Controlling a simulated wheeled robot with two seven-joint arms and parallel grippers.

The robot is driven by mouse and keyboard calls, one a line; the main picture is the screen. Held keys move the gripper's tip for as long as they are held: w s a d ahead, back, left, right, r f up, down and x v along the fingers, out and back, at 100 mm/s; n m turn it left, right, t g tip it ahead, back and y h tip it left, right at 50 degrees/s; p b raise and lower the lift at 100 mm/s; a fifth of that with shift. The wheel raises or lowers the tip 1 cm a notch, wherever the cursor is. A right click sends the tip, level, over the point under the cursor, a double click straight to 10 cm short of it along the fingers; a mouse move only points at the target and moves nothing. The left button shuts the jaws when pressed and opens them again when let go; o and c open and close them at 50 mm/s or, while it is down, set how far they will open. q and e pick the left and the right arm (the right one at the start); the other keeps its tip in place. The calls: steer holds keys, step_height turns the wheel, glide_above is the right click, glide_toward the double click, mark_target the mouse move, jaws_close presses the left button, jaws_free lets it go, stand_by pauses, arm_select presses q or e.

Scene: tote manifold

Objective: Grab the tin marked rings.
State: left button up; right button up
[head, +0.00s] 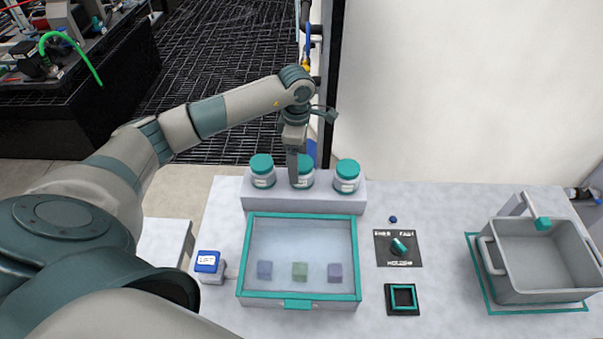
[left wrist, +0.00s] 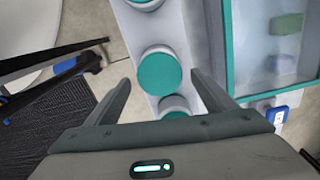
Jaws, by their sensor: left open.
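Three white tins with teal lids stand in a row on a raised grey ledge (head: 305,203): the left tin (head: 262,171), the middle tin (head: 304,171) and the right tin (head: 347,176). Their labels are too small to read, so I cannot tell which is marked rings. My left gripper (head: 293,181) points down at the middle tin and partly covers it. In the left wrist view the open gripper (left wrist: 161,75) has a finger on either side of the middle tin's lid (left wrist: 160,73); contact cannot be told. My right gripper is not in view.
A teal-framed clear-topped box (head: 299,297) with several coloured blocks lies in front of the ledge. A blue-topped button (head: 208,262) stands left of it. A dial panel (head: 398,247), a small square frame (head: 402,298) and a grey tote (head: 545,270) are to the right.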

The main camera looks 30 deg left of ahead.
mark_target(306, 182)
arm_select(q)
steer(key=shift+d+f+p, duration=0.2)
steer(key=shift+f+p, duration=0.05)
steer(key=shift+p, duration=0.05)
steer(key=f+p, duration=0.1)
steer(key=f, duration=0.2)
steer(key=shift+w+d+p, duration=0.15)
steer(key=shift+d+p, duration=0.2)
steer(key=shift+p, duration=0.05)
steer(key=shift+f, duration=0.6)
steer(key=c, duration=1.1)
